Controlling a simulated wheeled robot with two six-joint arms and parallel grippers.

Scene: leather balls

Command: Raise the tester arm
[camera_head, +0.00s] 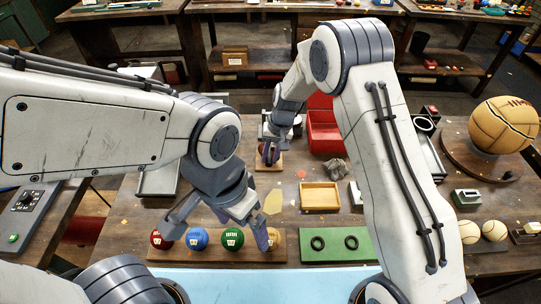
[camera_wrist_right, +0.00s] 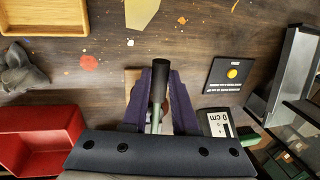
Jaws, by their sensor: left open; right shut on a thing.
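The tester arm (camera_wrist_right: 160,75), a pale rod with a black cylindrical grip, shows between the fingers in the right wrist view. My right gripper (camera_wrist_right: 158,98) is shut on it, with the black end sticking out past the fingertips. In the head view my right gripper (camera_head: 270,152) is at the tester's wooden base (camera_head: 268,165), left of the red bin; the arm itself is mostly hidden there. A small display (camera_wrist_right: 219,122) reading 0 cm is beside it in the wrist view. My left gripper (camera_head: 216,228) is open and empty above the ball rack.
The wooden rack (camera_head: 170,254) holds several coloured balls. A yellow tray (camera_head: 320,197), a green mat with two black rings (camera_head: 350,245) and a red bin (camera_head: 323,132) lie nearby. A large leather ball (camera_head: 503,125) is at right. Open tabletop lies between rack and tester.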

